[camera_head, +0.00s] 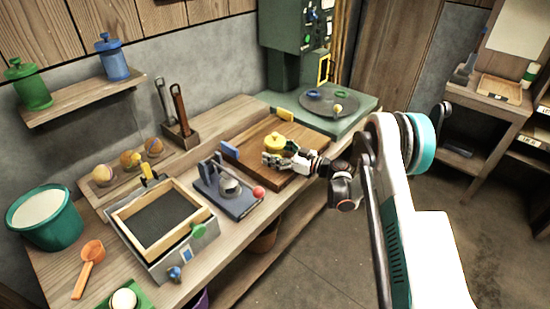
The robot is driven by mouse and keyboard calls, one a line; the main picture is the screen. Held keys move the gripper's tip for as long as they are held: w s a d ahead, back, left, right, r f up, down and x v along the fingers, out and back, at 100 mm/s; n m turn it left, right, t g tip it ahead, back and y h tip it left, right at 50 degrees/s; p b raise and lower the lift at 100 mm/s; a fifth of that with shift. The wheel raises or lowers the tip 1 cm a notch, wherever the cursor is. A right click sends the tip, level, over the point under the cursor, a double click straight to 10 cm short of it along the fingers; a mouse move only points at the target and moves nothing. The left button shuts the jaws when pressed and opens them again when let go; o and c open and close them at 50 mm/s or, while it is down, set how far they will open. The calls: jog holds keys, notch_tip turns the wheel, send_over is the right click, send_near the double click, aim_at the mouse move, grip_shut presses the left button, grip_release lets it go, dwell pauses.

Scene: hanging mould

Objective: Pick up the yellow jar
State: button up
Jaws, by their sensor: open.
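The yellow jar (275,142), squat and round with a small knob on top, stands on the brown wooden board (297,140) at the back middle of the bench. My gripper (268,158) is open and reaches in from the right, low over the board. Its fingers are at the near side of the jar and cover its lower part. I cannot tell whether they touch the jar or whether it lies between them.
A grey stand with a red ball (258,192) is left of the board. A green machine with a round plate (325,100) is behind it. A wood-framed tray (160,218), teal bucket (42,216) and orange scoop (90,256) are at left. A shelf holds green (30,88) and blue (114,62) jars.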

jog(key=c, duration=1.4)
jog(key=shift+c, duration=0.2)
jog(key=shift+r, duration=0.15)
notch_tip(320, 180, up, 20)
jog(key=f+p, duration=0.1)
jog(key=p, duration=0.6)
jog(key=s+d+r+p, duration=0.3)
jog(key=d+r, duration=0.1)
jog(key=r, duration=0.4)
jog(key=shift+s+d+r, duration=0.35)
jog(key=shift+d+r, duration=0.05)
